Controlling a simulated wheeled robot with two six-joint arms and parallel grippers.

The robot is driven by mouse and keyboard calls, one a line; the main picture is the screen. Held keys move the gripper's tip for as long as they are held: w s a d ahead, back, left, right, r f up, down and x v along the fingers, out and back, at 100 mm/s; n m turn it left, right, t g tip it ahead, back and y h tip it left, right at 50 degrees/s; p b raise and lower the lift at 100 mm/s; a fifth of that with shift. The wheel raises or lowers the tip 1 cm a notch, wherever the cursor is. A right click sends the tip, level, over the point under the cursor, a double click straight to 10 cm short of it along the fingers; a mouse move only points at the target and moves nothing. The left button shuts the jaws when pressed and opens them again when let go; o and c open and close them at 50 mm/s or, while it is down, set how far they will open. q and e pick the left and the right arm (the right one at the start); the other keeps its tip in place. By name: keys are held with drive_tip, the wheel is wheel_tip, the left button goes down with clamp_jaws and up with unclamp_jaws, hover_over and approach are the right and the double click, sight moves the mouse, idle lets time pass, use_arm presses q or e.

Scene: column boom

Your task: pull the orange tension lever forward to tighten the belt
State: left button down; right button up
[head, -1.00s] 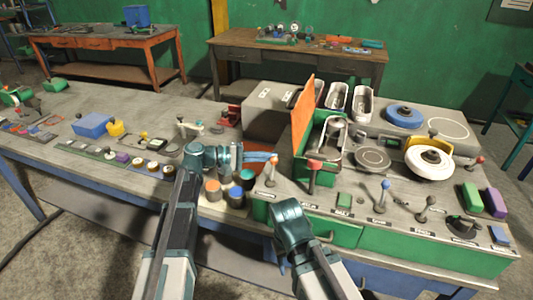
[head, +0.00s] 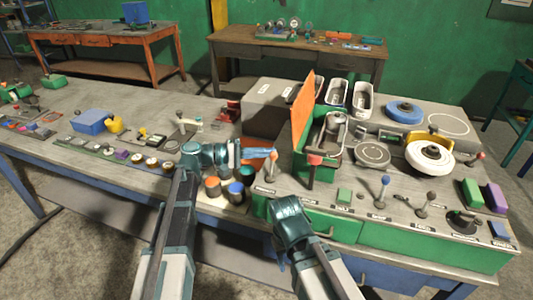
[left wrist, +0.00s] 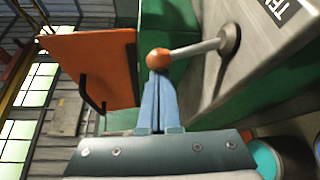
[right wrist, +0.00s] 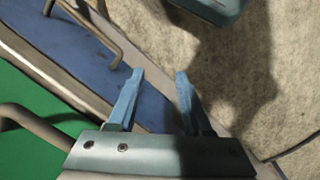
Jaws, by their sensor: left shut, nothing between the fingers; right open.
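The orange ball knob (left wrist: 158,58) of the tension lever sits on a short metal rod that runs to a round boot on the grey panel. In the head view this lever (head: 272,160) stands at the left end of the green-fronted console. My left gripper (left wrist: 158,78) is shut and empty, its tips right at the knob; I cannot tell whether they touch it. In the head view the left gripper (head: 274,153) reaches the lever from the left. My right gripper (right wrist: 158,78) is open and empty, low in front of the console. The belt cannot be made out.
A red-knobbed lever (head: 315,160), a blue-knobbed lever (head: 385,181) and a dark-knobbed lever (head: 432,195) stand farther right on the console. An upright orange panel (head: 303,110) rises behind. Several round pots (head: 236,191) stand below my left gripper.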

use_arm(q)
drive_tip(key=shift+s, duration=0.15)
drive_tip(key=s+m+b, duration=0.1)
drive_tip(key=s+m+h+b, duration=0.1)
drive_tip(key=s+a+m+h+b, duration=0.1)
drive_tip(key=m, duration=0.1)
drive_tip(key=shift+r+b, duration=0.35)
drive_tip(key=shift+b, duration=0.05)
drive_tip(key=s+m+h+b, duration=0.1)
drive_tip(key=m, duration=0.1)
drive_tip(key=s+m+h+b, duration=0.1)
drive_tip(key=m+b, duration=0.1)
drive_tip(key=shift+s+a+r+g, duration=0.1)
drive_tip(key=shift+s+a+g, duration=0.05)
drive_tip(key=shift+a+g, duration=0.2)
drive_tip(key=shift+s+a+m+h, duration=0.2)
drive_tip(key=shift+s+m+h, duration=0.15)
drive_tip(key=shift+s, duration=0.2)
drive_tip(key=shift+b, duration=0.3)
drive_tip(key=w+r+p, duration=0.3)
drive_tip(key=b, duration=0.4)
approach(271, 155)
drive_tip(key=shift+s+a+r, duration=0.2)
drive_tip(key=shift+a+r, duration=0.35)
drive_tip(key=shift+a, duration=0.3)
drive_tip(key=shift+s+a+r, duration=0.15)
drive_tip(key=shift+a+r, duration=0.4)
drive_tip(key=shift+a, duration=0.3)
